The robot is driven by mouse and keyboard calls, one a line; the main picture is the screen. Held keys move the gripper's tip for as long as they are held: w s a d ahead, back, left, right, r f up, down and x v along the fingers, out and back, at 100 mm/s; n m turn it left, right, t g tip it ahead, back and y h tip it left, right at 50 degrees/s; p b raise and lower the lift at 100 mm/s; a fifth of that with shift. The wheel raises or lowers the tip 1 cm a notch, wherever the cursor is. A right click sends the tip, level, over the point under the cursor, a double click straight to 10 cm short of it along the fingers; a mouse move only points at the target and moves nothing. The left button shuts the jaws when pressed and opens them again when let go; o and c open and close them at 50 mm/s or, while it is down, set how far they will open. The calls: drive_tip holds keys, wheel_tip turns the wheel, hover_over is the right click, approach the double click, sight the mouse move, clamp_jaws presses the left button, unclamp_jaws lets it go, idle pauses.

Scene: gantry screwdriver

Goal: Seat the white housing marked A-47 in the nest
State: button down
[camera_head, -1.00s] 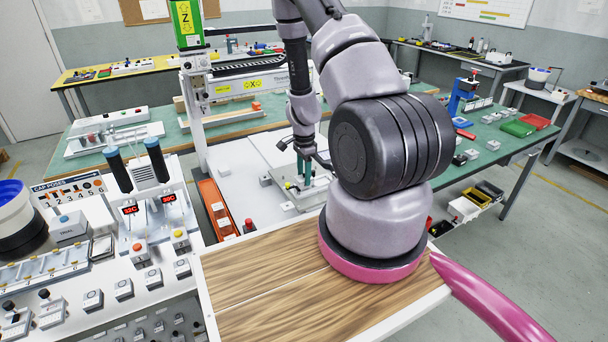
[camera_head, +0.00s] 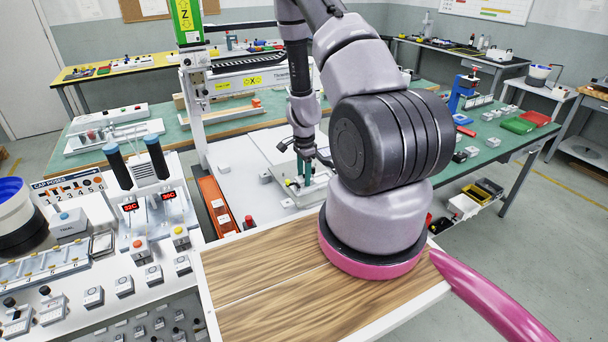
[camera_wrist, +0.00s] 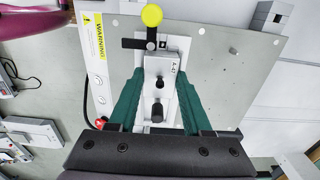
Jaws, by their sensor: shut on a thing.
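The white housing marked A-47 (camera_wrist: 174,79) is between the green fingers of my gripper (camera_wrist: 157,93) in the wrist view. The gripper is shut on it. In the head view my gripper (camera_head: 304,178) is small and low over the metal fixture plate (camera_head: 310,192); the housing is hardly visible there. In the wrist view the plate (camera_wrist: 227,76) lies under the housing, with a clamp with a yellow knob (camera_wrist: 152,15) beyond its far end. The nest is mostly hidden under the housing, and I cannot tell whether the housing touches its floor.
A yellow warning label (camera_wrist: 99,37) is on the plate's left side. A grey block (camera_wrist: 274,18) stands beyond the plate's upper right. In the head view an orange tray (camera_head: 217,207) lies left of the fixture, and the gantry column (camera_head: 195,110) stands behind it.

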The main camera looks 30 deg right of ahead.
drive_tip(key=shift+c, duration=1.3)
unclamp_jaws()
wheel_tip(320, 180, up, 11)
drive_tip(key=shift+f, duration=0.15)
drive_tip(key=s+a+r+n+t+y, duration=0.1)
drive_tip(key=a+r+n+t, duration=0.3)
drive_tip(key=r, duration=0.8)
drive_tip(key=s+a+r+n+y, duration=0.2)
drive_tip(key=a+r, duration=0.3)
drive_tip(key=r, duration=0.8)
drive_tip(key=s+a+r+n+t+h, duration=0.1)
drive_tip(key=s+a+r+n+t, duration=0.2)
drive_tip(key=s+r+n, duration=0.4)
drive_tip(key=s+a+r, duration=0.1)
drive_tip(key=s+r, duration=0.7)
drive_tip(key=s, duration=0.1)
drive_tip(key=shift+s+a+r+n, duration=0.15)
drive_tip(key=shift+s+r+n, duration=0.15)
drive_tip(key=shift+s, duration=0.05)
